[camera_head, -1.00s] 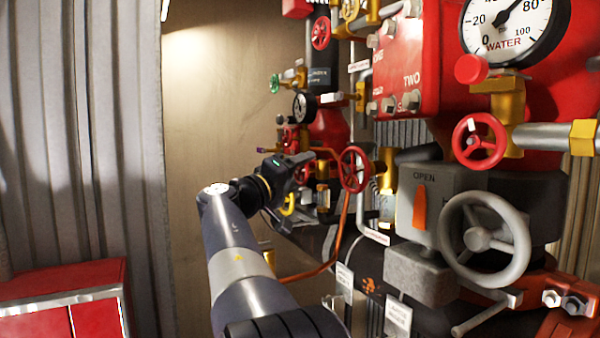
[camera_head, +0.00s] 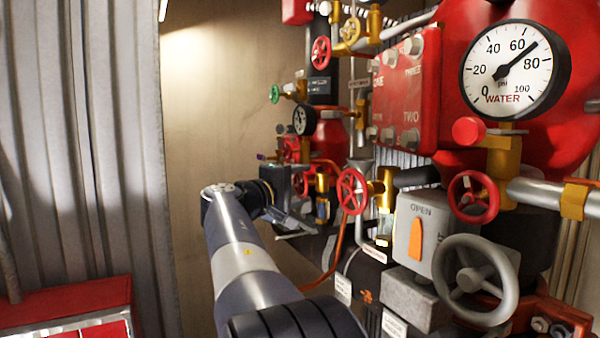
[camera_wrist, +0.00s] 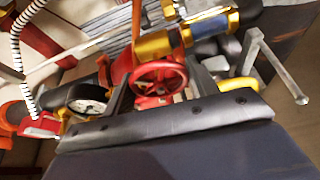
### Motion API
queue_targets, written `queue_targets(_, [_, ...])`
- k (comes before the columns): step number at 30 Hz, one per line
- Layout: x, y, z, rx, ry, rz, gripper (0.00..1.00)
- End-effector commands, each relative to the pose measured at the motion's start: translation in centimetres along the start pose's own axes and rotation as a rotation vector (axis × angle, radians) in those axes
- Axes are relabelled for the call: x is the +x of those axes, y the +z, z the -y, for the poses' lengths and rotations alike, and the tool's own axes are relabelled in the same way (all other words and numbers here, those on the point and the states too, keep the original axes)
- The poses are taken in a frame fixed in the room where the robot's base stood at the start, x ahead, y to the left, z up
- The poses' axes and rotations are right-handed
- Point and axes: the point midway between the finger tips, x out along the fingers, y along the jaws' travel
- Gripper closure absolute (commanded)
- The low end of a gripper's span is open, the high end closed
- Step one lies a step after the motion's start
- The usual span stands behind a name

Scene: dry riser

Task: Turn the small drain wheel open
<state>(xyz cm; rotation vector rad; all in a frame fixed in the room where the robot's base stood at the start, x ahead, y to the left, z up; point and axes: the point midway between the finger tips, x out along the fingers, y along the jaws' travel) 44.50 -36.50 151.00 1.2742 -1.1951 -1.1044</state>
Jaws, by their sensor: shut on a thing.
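A small red handwheel (camera_wrist: 158,78) shows in the middle of the wrist view, between the two grey fingers of my gripper (camera_wrist: 160,88). The fingers are shut on this wheel at its sides, and its spokes and hub show between them. In the head view my gripper (camera_head: 292,217) reaches in at the lower left of the pipework. A red wheel (camera_head: 300,185) shows just above it, partly hidden; I cannot tell for sure that it is the same one.
A brass fitting with a blue sight glass (camera_wrist: 208,27) and a black-rimmed gauge (camera_wrist: 88,98) sit close by. A larger red wheel (camera_head: 352,191), a grey handwheel (camera_head: 474,280) and a grey OPEN box (camera_head: 417,228) stand to the right. A red cabinet (camera_head: 60,310) is lower left.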

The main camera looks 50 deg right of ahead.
Motion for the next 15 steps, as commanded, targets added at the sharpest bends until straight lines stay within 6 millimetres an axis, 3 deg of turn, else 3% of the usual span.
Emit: queue_targets(15, [0.01,-0.09,0.06,-0.451,-0.190,-0.001,0.68])
